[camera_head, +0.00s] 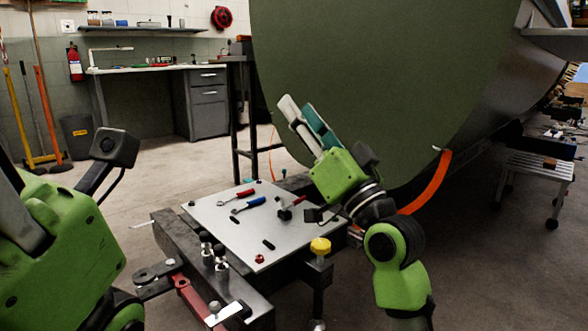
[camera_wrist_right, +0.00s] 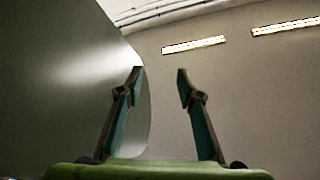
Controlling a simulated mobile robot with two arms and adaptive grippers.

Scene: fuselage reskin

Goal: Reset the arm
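My right arm reaches up from the lower middle in the head view. Its gripper (camera_head: 298,106) points up and to the left, in front of the green fuselage skin (camera_head: 370,70). In the right wrist view the two fingers of the right gripper (camera_wrist_right: 160,72) stand apart with nothing between them, so it is open and empty. My left arm (camera_head: 60,245) fills the lower left of the head view. Its fingertips do not show clearly, so its opening cannot be judged.
A metal plate (camera_head: 225,222) on a dark stand holds screwdrivers and other small tools below the right gripper. A yellow knob (camera_head: 320,246) stands at its corner. An orange strip (camera_head: 430,185) hangs by the fuselage. A workbench (camera_head: 150,68) stands behind, with open floor before it.

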